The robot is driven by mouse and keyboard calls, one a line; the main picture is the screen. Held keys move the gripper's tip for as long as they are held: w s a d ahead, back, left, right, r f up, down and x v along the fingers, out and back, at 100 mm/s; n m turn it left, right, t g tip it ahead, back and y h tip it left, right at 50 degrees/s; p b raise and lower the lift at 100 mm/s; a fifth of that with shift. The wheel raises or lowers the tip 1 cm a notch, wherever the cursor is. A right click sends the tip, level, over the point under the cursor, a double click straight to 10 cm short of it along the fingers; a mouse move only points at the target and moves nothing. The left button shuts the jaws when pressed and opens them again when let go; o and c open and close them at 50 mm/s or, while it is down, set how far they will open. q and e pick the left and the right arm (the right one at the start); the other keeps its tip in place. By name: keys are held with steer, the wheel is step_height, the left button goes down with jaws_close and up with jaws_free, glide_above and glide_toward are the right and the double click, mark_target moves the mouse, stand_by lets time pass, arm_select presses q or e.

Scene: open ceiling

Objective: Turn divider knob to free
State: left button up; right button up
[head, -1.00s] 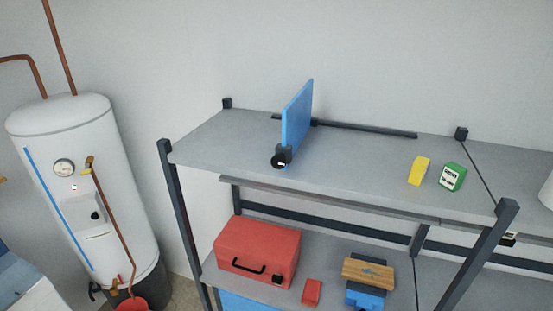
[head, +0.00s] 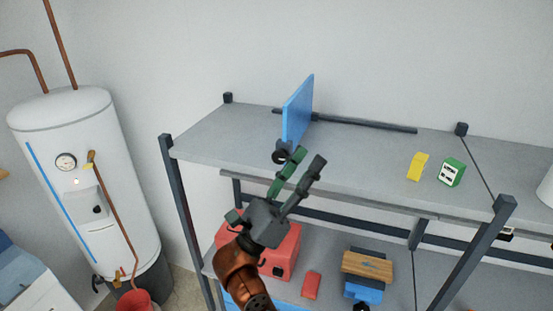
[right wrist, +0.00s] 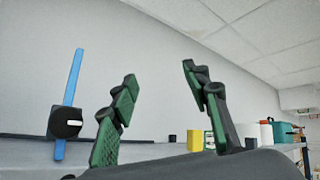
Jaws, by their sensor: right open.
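The blue divider (head: 298,110) stands upright on the shelf's top board, near its left end. Its black knob (head: 280,154) sits at the divider's front lower edge, partly covered by my gripper in the head view. In the right wrist view the divider (right wrist: 74,85) is at the left and the knob (right wrist: 66,123) shows whole, with a small white mark. My right gripper (head: 309,159) is open and empty, its fingertips close to the knob and to its right. In the right wrist view its fingers (right wrist: 158,75) are spread, with the knob left of both. My left gripper is out of view.
A dark rail (head: 365,125) runs along the back of the top board (head: 215,140). A yellow block (head: 417,167) and a green-and-white box (head: 451,173) stand to the right. A red toolbox (head: 290,255) is on the lower shelf, behind my gripper. A water heater (head: 85,150) stands left.

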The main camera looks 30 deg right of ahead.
steer(key=w+f+t+y, duration=0.1)
steer(key=t+y, duration=0.2)
steer(key=y, duration=0.3)
steer(key=n+t+y, duration=0.3)
steer(key=t+y, duration=0.2)
steer(key=y, duration=0.2)
glide_toward(279, 157)
steer(key=x, duration=0.2)
steer(key=p+x, duration=0.2)
steer(key=x, duration=0.2)
steer(key=shift+w+d, duration=0.2)
steer(key=p+x, duration=0.2)
steer(key=p, duration=0.4)
steer(key=shift+r+p, duration=0.15)
steer(key=shift+p, duration=0.25)
steer(key=shift+w+d+p, duration=0.15)
steer(key=shift+p, duration=0.35)
